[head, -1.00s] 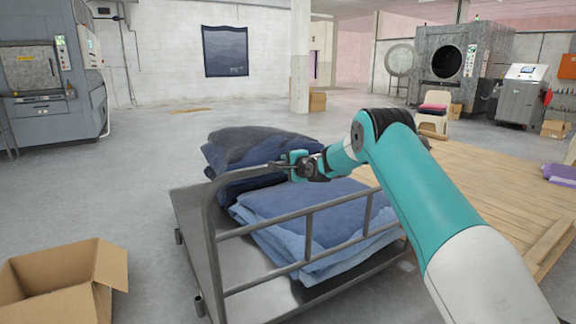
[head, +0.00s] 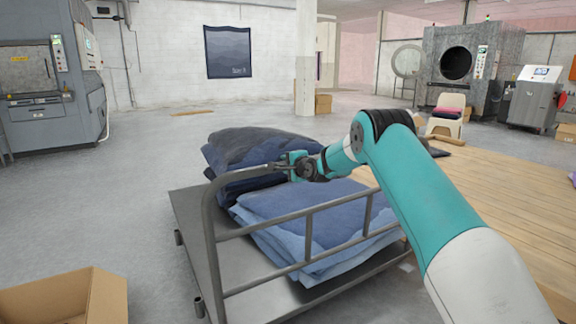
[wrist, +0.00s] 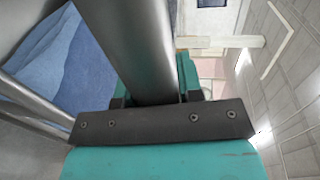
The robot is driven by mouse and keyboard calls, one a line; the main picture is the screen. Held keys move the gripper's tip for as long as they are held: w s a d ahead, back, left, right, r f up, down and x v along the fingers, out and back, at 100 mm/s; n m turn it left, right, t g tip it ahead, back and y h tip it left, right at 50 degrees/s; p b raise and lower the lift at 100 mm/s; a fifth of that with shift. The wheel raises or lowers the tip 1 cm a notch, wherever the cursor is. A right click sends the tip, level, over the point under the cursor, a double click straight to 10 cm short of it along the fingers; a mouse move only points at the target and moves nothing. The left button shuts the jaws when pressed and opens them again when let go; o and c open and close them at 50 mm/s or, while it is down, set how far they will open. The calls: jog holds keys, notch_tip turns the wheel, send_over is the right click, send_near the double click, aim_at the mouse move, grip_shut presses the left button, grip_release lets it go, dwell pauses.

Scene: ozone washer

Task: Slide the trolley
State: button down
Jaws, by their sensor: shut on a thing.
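The trolley (head: 187,226) is a grey metal flatbed with a tubular rail, in the lower middle of the head view. It carries folded dark blue cloth (head: 240,150) at the back and lighter blue folded cloth (head: 325,214) in front. My gripper (head: 293,165) is shut on the top bar of the trolley rail, near its far bend. In the wrist view the thick grey rail tube (wrist: 135,50) runs between the fingers. The lighter blue cloth also shows there at the left.
An open cardboard box (head: 95,298) stands on the floor at lower left. A wooden platform (head: 490,195) lies to the right of the trolley. A white chair (head: 445,118) and washing machines stand at the back.

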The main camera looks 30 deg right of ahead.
jog(key=shift+w+d+r, duration=0.15)
jog(key=shift+d+r, duration=0.15)
jog(key=shift+r, duration=0.05)
jog(key=shift+d, duration=0.1)
jog(key=c, duration=0.8)
grip_release()
jog(key=shift+d, duration=0.2)
jog(key=shift+a+f, duration=0.2)
jog(key=shift+a, duration=0.05)
jog(key=s+r, duration=0.1)
jog(key=s, duration=0.4)
jog(key=s+r, duration=0.1)
jog(key=s, duration=0.5)
jog(key=s+r, duration=0.1)
jog(key=s, duration=0.5)
jog(key=shift+s+r, duration=0.2)
